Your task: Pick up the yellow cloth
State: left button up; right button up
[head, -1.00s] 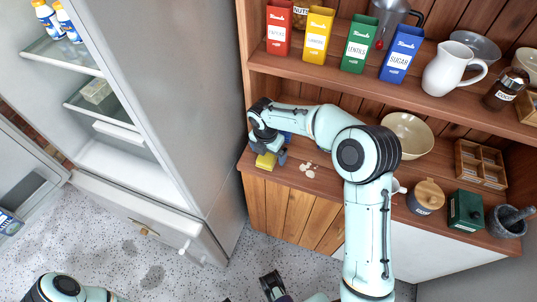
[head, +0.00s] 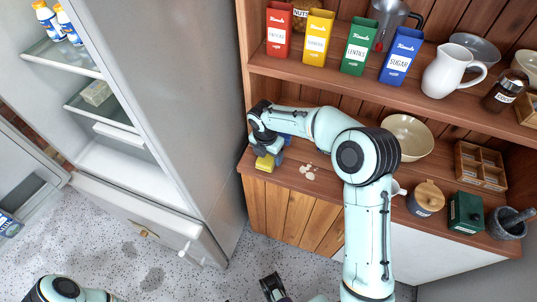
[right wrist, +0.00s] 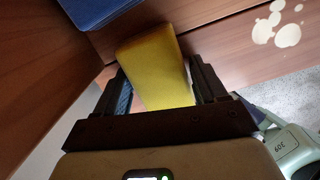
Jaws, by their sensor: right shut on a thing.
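The yellow cloth (head: 265,163) is a small folded block at the front left of the wooden counter. In the right wrist view the yellow cloth (right wrist: 155,62) sits between the two dark fingers. My right gripper (head: 269,157) is shut on it, close above the counter, and hides part of it. I cannot tell whether the cloth is clear of the counter. A dark end part at the bottom edge of the head view seems to be my left gripper (head: 273,288); its jaws are not clear.
Pale spill spots (head: 308,172) lie right of the cloth on the counter (head: 333,185). A blue thing (right wrist: 95,12) is close behind it. The fridge (head: 200,110) stands open at left. A bowl (head: 408,137) and a lidded jar (head: 426,196) stand farther right.

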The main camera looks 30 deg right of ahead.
jog(key=shift+d+r, duration=0.1)
jog(key=shift+r, duration=0.25)
jog(key=r, duration=0.3)
jog(key=r+p, duration=0.1)
jog(key=r, duration=0.3)
jog(key=r+p, duration=0.1)
jog(key=r, duration=0.3)
jog(key=shift+s+d+r, duration=0.2)
jog(key=shift+s, duration=0.1)
jog(key=s+d, duration=0.3)
jog(key=s, duration=0.2)
jog(key=s+d+b, duration=0.1)
jog(key=s+d, duration=0.3)
jog(key=s, duration=0.1)
jog(key=s+d, duration=0.4)
jog(key=s, duration=0.1)
jog(key=shift+s+f, duration=0.25)
jog(key=shift+s, duration=0.15)
jog(key=shift+o, duration=0.8)
jog(key=shift+a, duration=0.1)
